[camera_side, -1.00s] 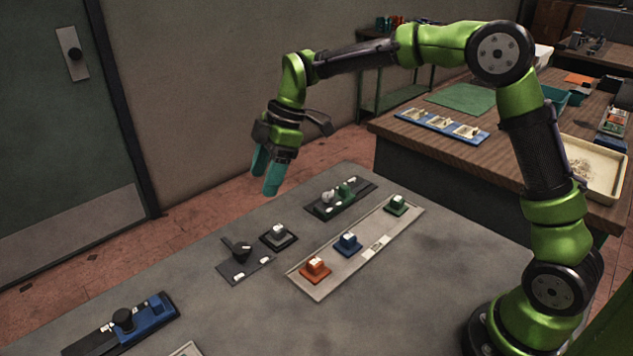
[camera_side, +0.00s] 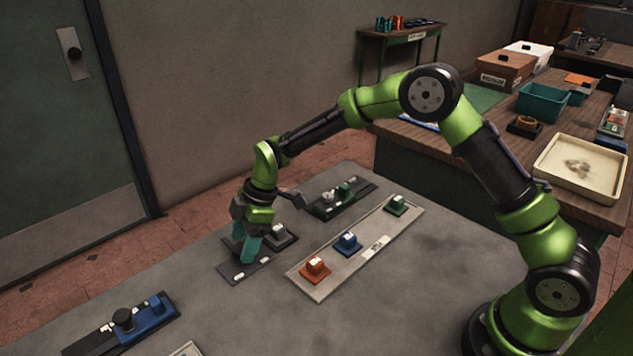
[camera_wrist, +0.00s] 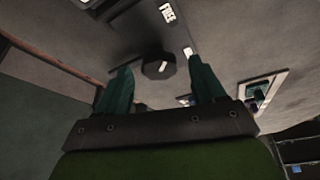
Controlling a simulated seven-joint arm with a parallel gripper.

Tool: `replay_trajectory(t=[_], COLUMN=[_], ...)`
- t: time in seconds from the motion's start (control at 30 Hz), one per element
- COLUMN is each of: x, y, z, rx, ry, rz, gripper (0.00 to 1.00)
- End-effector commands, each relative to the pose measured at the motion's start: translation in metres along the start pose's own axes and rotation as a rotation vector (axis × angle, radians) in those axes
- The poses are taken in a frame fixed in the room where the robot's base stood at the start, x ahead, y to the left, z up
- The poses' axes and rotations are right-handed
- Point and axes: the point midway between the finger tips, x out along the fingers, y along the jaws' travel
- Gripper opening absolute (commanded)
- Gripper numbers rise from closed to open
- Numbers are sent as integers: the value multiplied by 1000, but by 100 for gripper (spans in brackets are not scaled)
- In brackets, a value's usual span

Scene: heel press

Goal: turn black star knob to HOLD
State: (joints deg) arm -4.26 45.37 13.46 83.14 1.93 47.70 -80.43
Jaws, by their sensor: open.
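The black knob (camera_wrist: 157,69) shows in the wrist view as a dark, faceted cap with a white mark on top. In the side view the fingers hide most or all of the knob. In the wrist view the knob appears between the fingertips of my gripper (camera_wrist: 160,66), with gaps on both sides. I cannot tell whether the tips reach down around it.
A grey-topped switch (camera_side: 279,235) sits close to the right of my fingers. A plate with a green control (camera_side: 344,191) lies behind. A long panel (camera_side: 320,287) carries orange, blue and green switches. A blue unit (camera_side: 157,308) stands front left.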

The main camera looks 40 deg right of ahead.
Motion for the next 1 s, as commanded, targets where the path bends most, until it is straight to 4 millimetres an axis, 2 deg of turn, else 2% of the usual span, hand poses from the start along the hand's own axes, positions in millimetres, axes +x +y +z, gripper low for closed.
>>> replay_trajectory(t=[0.33,0.77,0.8,1.0], x=[4,4,3,3], y=[0,0,0,0], z=[0,0,0,0], rx=[0,0,0,4], ry=[0,0,0,0], rz=[1,0,0,2], gripper=[69,3,0,0])
